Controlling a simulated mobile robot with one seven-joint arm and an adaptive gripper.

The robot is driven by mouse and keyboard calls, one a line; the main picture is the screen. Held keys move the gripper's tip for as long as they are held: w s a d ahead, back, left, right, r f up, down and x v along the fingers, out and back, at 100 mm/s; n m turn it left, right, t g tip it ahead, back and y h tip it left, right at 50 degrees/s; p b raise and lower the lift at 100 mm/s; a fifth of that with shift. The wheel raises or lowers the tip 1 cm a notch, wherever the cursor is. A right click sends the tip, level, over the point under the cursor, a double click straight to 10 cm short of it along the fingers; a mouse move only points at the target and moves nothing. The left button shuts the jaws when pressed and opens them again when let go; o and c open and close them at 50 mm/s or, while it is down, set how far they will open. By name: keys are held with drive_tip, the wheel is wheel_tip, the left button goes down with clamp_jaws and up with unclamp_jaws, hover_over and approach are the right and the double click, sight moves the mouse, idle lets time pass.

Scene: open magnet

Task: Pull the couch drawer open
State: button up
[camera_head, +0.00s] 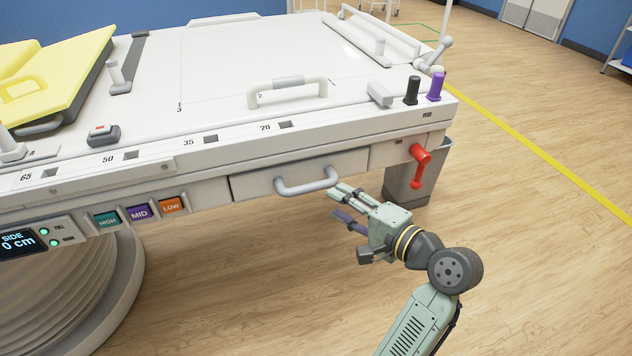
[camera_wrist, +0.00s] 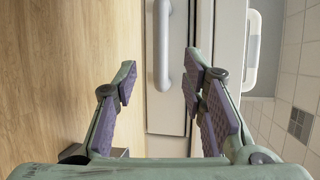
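The couch drawer (camera_head: 252,186) is a white front in the side of the couch, and it sits flush, shut. Its grey bar handle (camera_head: 307,186) stands out from the front; in the wrist view the handle (camera_wrist: 162,45) runs upright, its near end between the lines of my fingers. My gripper (camera_head: 345,204) is open and empty, just right of and slightly below the handle in the head view. In the wrist view my gripper (camera_wrist: 160,72) shows both purple-padded fingers spread wide. I cannot tell exactly how far the fingertips are from the handle.
A red lever (camera_head: 420,165) hangs from the couch side, right of the drawer. A grey bin (camera_head: 408,184) stands behind my gripper. Coloured height buttons (camera_head: 139,212) and a display (camera_head: 17,242) are left of the drawer. The wooden floor in front is clear.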

sight(314, 189)
drive_tip(key=x, duration=1)
drive_tip(key=shift+a+p, duration=0.1)
drive_tip(key=shift+p, duration=0.2)
drive_tip(key=shift+c, duration=0.4)
clamp_jaws()
